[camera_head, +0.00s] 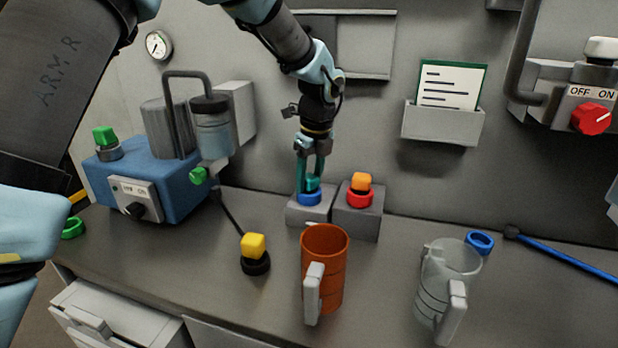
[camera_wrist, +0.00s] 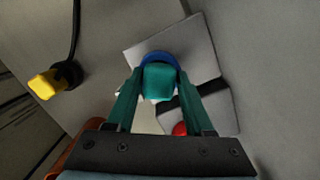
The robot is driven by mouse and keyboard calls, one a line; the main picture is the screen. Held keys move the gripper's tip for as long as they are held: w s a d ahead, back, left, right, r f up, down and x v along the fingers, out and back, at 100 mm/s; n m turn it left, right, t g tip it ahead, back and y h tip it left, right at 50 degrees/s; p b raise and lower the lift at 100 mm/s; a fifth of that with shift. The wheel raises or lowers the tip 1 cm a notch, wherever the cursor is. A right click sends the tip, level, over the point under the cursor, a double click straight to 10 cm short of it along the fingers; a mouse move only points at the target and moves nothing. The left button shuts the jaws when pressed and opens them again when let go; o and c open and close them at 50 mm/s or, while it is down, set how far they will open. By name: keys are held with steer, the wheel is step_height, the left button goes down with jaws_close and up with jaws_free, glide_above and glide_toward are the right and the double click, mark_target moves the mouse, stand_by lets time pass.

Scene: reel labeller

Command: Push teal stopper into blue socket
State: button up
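The teal stopper (camera_head: 312,184) is at the blue socket (camera_head: 310,199), which sits on a grey block against the wall. In the wrist view the stopper (camera_wrist: 160,83) shows between my teal fingers, with the blue socket ring (camera_wrist: 157,57) showing behind its far edge. My gripper (camera_head: 309,186) points down over the socket, and its fingers (camera_wrist: 160,76) close in on both sides of the stopper. The stopper looks upright and in line with the ring. I cannot tell how deep it sits.
An orange stopper (camera_head: 361,181) stands in a red socket (camera_head: 360,197) on the neighbouring block, close on the right. An orange mug (camera_head: 325,265) and a clear mug (camera_head: 440,285) stand in front. A yellow plug (camera_head: 253,246) lies left. A blue machine (camera_head: 175,190) is farther left.

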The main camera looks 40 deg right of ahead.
steer(key=shift+o, duration=1.3)
steer(key=shift+a+f, duration=0.1)
steer(key=shift+a, duration=0.05)
steer(key=shift+r, duration=0.6)
step_height(320, 180, up, 10)
steer(key=s+b, duration=0.1)
steer(key=b, duration=0.1)
steer(key=shift+s+f, duration=0.15)
steer(key=shift+s, duration=0.15)
